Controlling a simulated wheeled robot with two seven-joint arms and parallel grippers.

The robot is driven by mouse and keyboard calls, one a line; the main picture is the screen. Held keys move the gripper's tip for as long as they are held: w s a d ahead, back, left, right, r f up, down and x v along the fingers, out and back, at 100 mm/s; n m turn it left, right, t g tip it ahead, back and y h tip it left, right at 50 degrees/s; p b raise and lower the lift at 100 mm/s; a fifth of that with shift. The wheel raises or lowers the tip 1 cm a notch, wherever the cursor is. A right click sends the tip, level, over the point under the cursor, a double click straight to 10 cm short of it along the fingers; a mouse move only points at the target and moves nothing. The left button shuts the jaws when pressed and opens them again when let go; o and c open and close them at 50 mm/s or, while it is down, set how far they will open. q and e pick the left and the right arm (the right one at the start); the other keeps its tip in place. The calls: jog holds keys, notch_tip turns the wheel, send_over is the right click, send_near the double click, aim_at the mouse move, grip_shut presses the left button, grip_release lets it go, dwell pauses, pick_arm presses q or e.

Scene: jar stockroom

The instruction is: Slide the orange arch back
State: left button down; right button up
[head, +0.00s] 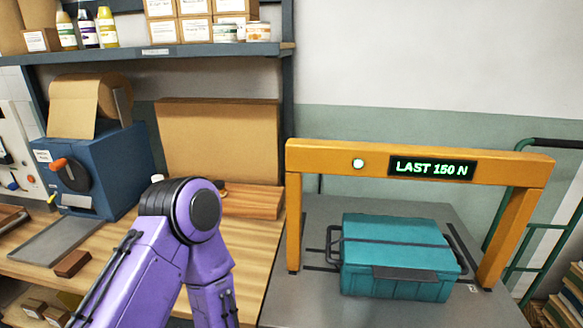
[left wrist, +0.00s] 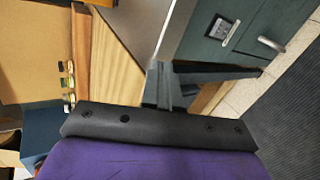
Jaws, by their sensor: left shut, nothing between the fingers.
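The orange arch (head: 330,157) stands upright on a grey-topped bench (head: 335,311) in the head view, with a leg on each side of a teal case (head: 398,252). The case has dark side handles and sits under the beam. A lit display on the beam reads "LAST 150 N", with a round pale light left of it. My left arm's purple elbow shows left of the arch; its gripper is outside the head view. In the left wrist view, my left gripper (left wrist: 160,82) is shut and empty, apart from the arch, which is not in that view. My right gripper is not in view.
A wooden bench (head: 243,243) at left holds a blue machine (head: 98,165) and a cardboard panel (head: 218,138). A shelf (head: 170,53) with bottles and boxes hangs above. A green trolley frame (head: 505,246) stands right of the arch. A teal cabinet front (left wrist: 206,50) shows beside my left gripper.

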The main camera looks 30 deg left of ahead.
pick_arm(q)
jog(key=w+r+n+t+p, duration=0.35)
jog(key=r+n, duration=0.25)
jog(key=r, duration=0.8)
jog(key=n+t+y+p, duration=0.2)
jog(key=n+y, duration=0.1)
jog(key=n, duration=0.7)
send_near(290, 193)
jog(key=v, duration=0.7)
pick_arm(e)
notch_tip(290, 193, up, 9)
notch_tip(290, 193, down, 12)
jog(key=b, duration=1.1)
pick_arm(q)
jog(key=shift+n, duration=0.3)
jog(key=p+x, duration=0.5)
jog(key=x, duration=0.7)
jog(key=shift+w+a+r, duration=0.15)
jog(key=shift+w+r, duration=0.05)
jog(key=shift+w, duration=0.15)
jog(key=shift+w+a+f, duration=0.15)
jog(key=shift+w, duration=0.4)
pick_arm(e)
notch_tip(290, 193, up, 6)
